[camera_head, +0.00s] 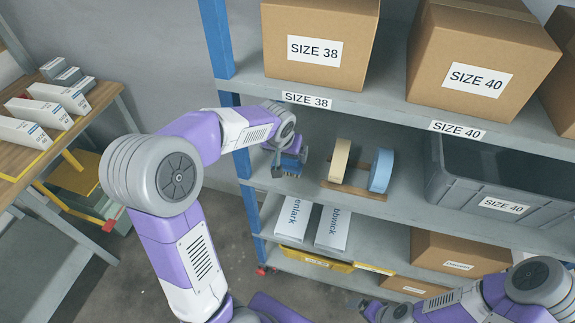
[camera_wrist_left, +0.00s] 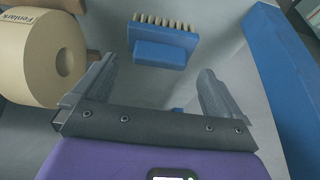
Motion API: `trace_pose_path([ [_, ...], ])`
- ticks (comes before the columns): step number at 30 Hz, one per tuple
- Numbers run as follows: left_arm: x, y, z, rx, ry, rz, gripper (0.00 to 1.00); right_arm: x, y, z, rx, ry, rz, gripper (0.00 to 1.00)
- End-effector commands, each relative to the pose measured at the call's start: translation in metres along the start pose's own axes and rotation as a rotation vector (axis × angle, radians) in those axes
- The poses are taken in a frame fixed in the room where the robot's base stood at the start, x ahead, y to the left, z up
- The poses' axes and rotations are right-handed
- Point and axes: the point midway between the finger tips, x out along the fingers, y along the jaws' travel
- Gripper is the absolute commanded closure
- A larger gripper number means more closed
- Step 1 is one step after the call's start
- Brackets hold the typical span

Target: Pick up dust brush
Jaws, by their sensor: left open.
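The dust brush (camera_wrist_left: 165,55) is blue with a row of pale bristles. In the left wrist view it lies on the grey shelf, just beyond my left fingertips and roughly between their lines. My left gripper (camera_wrist_left: 155,72) is open, with nothing between its fingers. In the head view my left gripper (camera_head: 284,168) is at the left end of the middle shelf, and the blue brush (camera_head: 293,160) shows only partly beside it. Contact between the two cannot be told. My right gripper (camera_head: 373,310) shows as a small dark part at the bottom edge; its jaws are unclear.
A cream roll (camera_head: 339,160) and a blue roll (camera_head: 381,171) stand on a wooden holder right of my left gripper. A blue rack post (camera_head: 217,40) is close on the left. A grey crate (camera_head: 475,185) is farther right, with the upper shelf (camera_head: 395,95) overhead.

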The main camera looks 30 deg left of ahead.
Motion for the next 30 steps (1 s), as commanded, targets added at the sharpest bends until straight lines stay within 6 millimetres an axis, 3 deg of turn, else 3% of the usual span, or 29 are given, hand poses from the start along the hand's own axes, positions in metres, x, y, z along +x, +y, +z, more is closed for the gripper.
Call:
trace_pose_path([
  [1,0.012,0.000,0.002,0.001,-0.004,-0.002,0.00,0.004,0.001,0.000,0.000,0.000,0.000,0.01],
  [6,0.031,0.000,0.001,0.000,-0.001,-0.001,0.00,0.006,0.002,0.000,0.000,0.000,0.000,0.01],
  [15,0.034,0.000,0.000,0.001,0.001,0.000,0.02,0.006,0.002,0.000,0.000,0.000,0.000,0.01],
  [27,0.033,0.000,0.000,0.001,0.001,0.000,0.63,0.006,0.002,0.000,0.000,0.000,0.000,0.01],
  [30,0.033,0.000,0.000,0.001,0.001,0.000,0.63,0.006,0.002,0.000,0.000,0.000,0.000,0.01],
])
